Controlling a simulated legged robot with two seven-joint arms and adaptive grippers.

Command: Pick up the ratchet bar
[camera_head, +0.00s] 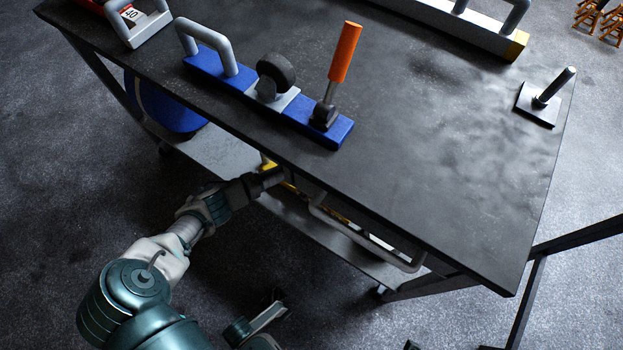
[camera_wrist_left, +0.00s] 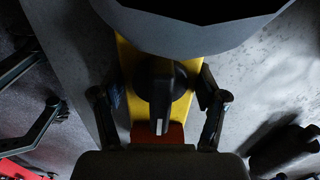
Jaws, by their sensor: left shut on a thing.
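My left gripper (camera_head: 270,178) reaches under the near edge of the tabletop. In the left wrist view its two fingers (camera_wrist_left: 160,98) lie on either side of a yellow bar-like piece (camera_wrist_left: 132,62) and are shut on it. This piece carries a black round knob with a lever and has an orange-red part at its near end. In the head view only bits of yellow (camera_head: 267,162) show there, mostly hidden by the tabletop. I cannot tell for sure whether it is the ratchet bar. A blue bar (camera_head: 212,66) with a grey handle, dark wheel and orange-gripped lever lies on the tabletop.
The dark tabletop (camera_head: 440,150) overhangs a grey lower shelf (camera_head: 228,150). A grey looped handle (camera_head: 365,243) sticks out right of my gripper. A black plate with a post (camera_head: 541,103) stands on the tabletop's right corner. A blue round object (camera_head: 165,108) is under the table at left.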

